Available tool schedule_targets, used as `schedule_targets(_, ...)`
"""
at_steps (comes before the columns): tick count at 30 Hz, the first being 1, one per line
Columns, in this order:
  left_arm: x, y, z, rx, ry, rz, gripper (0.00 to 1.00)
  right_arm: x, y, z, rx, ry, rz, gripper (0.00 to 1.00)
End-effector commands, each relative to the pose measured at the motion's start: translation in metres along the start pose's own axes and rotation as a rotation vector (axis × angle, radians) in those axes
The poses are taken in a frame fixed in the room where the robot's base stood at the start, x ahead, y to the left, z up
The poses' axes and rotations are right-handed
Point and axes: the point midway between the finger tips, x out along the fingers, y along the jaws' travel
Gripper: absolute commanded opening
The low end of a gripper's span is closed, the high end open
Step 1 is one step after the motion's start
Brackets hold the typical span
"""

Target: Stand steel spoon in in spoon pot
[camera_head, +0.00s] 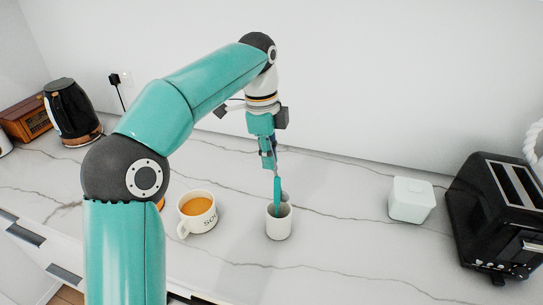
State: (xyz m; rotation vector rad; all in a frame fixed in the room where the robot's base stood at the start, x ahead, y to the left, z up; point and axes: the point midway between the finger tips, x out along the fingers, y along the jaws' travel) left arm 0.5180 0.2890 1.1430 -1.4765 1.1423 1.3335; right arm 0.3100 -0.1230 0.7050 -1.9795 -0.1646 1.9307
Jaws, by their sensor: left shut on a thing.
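The spoon pot (279,228) is a small white cylinder standing upright on the marble counter, right of the middle of the head view. My left gripper (269,163) points down just above the pot and is shut on a thin thing that looks like the steel spoon (276,172). A slim teal piece (277,191) runs down into the pot's mouth below the fingers; I cannot tell whether it is part of the spoon or a separate utensil. A grey rounded shape (285,197) shows at the pot's rim. The spoon's lower end is hidden. My right gripper is out of view.
A white mug (199,221) of orange-brown drink stands left of the pot. A white lidded box (411,201) and a black toaster (497,213) stand to the right. A black kettle (71,112) and a wooden box (27,119) are far left. The counter between pot and white box is clear.

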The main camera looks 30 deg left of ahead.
Motion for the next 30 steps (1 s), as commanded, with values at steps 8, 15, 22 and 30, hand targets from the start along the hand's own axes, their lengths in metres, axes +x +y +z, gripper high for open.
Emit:
schedule_targets(8,0.025,0.000,0.003,-0.001,0.000,0.000,0.00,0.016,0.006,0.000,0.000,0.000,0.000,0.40)
schedule_targets(15,0.045,0.000,0.005,-0.001,-0.001,0.002,0.00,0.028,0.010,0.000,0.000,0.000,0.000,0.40)
schedule_targets(22,0.058,0.000,0.006,-0.001,0.000,0.000,0.00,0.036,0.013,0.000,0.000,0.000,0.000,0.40)
schedule_targets(30,0.062,0.000,0.007,-0.002,0.001,-0.001,0.00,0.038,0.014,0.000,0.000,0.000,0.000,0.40)
